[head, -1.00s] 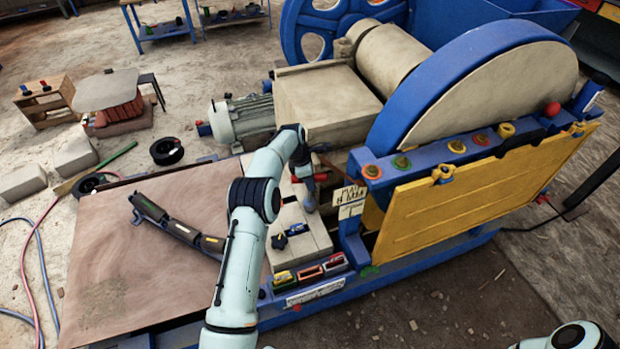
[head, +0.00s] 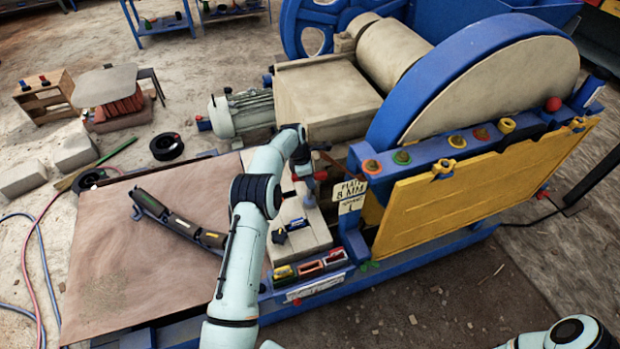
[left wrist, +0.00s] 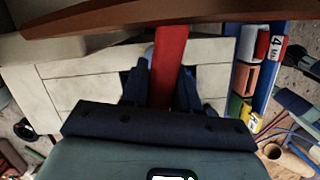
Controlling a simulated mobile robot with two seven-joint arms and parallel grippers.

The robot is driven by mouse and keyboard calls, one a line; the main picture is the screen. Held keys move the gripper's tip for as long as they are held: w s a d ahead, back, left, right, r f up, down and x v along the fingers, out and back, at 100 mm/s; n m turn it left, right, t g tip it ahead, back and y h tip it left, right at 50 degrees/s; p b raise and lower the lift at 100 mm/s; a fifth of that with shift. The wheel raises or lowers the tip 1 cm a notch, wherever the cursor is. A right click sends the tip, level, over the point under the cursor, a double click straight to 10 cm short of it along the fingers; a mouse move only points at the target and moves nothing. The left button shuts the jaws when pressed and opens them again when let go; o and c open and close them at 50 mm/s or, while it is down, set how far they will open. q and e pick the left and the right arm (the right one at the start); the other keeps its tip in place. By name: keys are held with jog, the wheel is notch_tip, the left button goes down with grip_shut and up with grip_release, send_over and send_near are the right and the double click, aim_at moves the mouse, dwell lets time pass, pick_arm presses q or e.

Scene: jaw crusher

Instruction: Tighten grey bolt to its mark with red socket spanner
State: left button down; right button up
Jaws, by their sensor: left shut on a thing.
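My left gripper (head: 309,188) is above the pale blocks beside the blue frame, left of the lettered card. In the left wrist view, its dark fingers (left wrist: 163,78) are shut on a red bar, which I take to be the red socket spanner (left wrist: 171,48). A small red part of the spanner (head: 320,175) shows beside the gripper in the head view. The spanner's working end is hidden. Several bolt heads with coloured rings line the blue beam (head: 430,152); I cannot tell which is the grey bolt, nor see its mark. My right gripper is out of view.
A card (head: 350,190) reading "FLAT 8 MM" stands at the beam's left end, close to my gripper. A yellow panel (head: 480,190) hangs in front of the beam. Coloured bins (head: 310,268) and a dark blue tool (head: 291,230) are nearby. A brown sheet (head: 110,270) lies left.

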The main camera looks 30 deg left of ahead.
pick_arm(q)
jog(key=shift+f, duration=0.15)
dwell(0.5)
jog(key=m, duration=0.4)
jog(key=shift+w+g, duration=0.1)
jog(key=shift+g, duration=0.3)
jog(key=shift+m+g+h, duration=0.3)
jog(key=shift+m, duration=0.7)
jog(key=shift+n, duration=0.3)
jog(key=c, duration=0.8)
grip_release()
jog(key=shift+o, duration=0.2)
jog(key=shift+f, duration=0.1)
